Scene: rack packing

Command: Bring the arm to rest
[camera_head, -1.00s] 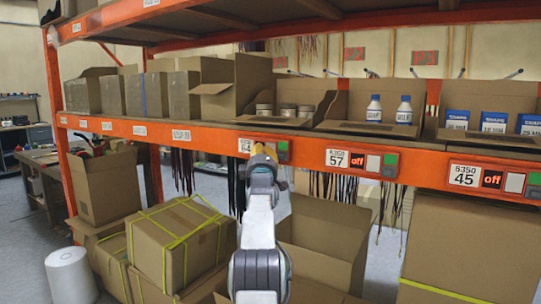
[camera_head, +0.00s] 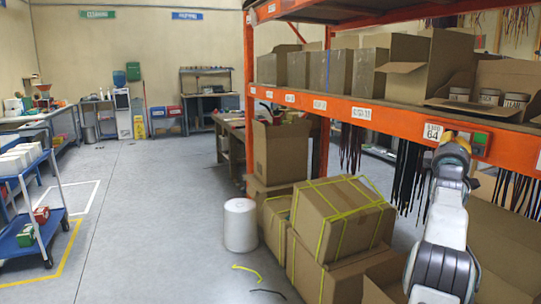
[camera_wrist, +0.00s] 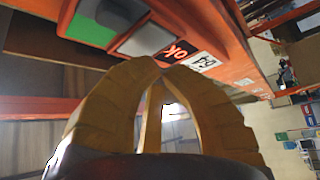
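My gripper (camera_head: 458,140) is raised in front of the orange rack beam (camera_head: 385,114) at the right, beside the label 64 (camera_head: 433,132). In the wrist view, the yellow fingers of my gripper (camera_wrist: 150,66) come together at the tips with nothing seen between them. The gap between fingertips and panel is hard to judge.
Brown boxes (camera_head: 342,212) with yellow straps are stacked below the rack, beside a white cylinder (camera_head: 240,224). Open cartons (camera_head: 402,75) line the shelf above the beam. A blue cart (camera_head: 30,236) stands at the left.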

